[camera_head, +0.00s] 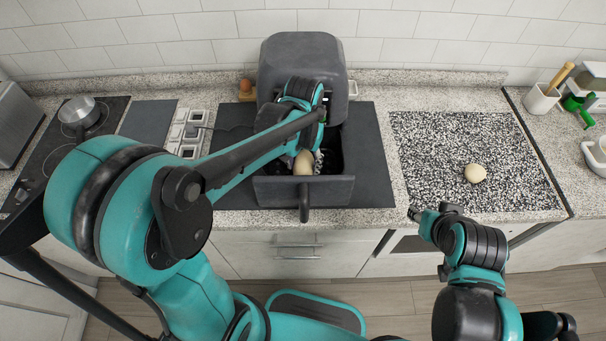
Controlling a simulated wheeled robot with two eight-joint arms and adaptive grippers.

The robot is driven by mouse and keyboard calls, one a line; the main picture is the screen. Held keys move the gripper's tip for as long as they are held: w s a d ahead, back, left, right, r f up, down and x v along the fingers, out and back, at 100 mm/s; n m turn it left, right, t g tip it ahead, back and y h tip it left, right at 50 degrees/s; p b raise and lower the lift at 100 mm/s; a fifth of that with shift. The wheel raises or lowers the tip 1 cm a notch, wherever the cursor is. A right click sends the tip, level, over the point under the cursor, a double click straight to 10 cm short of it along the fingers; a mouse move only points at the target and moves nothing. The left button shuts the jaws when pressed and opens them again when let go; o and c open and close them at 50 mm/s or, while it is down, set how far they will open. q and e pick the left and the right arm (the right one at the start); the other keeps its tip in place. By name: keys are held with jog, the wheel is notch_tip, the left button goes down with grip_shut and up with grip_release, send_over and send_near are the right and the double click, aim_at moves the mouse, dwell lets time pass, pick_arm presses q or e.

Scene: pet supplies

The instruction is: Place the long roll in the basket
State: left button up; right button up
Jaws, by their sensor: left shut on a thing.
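A tan long roll (303,163) shows inside the open dark grey basket (280,188) of an air fryer (300,60). My left gripper (306,148) reaches down over the basket from the left and is shut on the roll. My wrist hides the roll's upper end and much of the basket's inside. I cannot tell whether the roll touches the basket floor. The end of my right arm (420,215) is at the counter's front edge, right of the basket and away from it; its fingers cannot be made out.
A round tan roll (475,173) lies on a speckled board (420,150) at the right. The air fryer stands on a dark mat (370,180). A pan (80,112) is at the left and a utensil pot (541,101) at the right. Most of the board is clear.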

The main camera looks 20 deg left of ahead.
aim_at(303, 172)
pick_arm(q)
jog(key=shift+f+b, duration=0.55)
jog(key=shift+f, duration=1.55)
jog(key=o, duration=1.1)
jog(key=shift+f, duration=0.15)
jog(key=shift+o, duration=0.2)
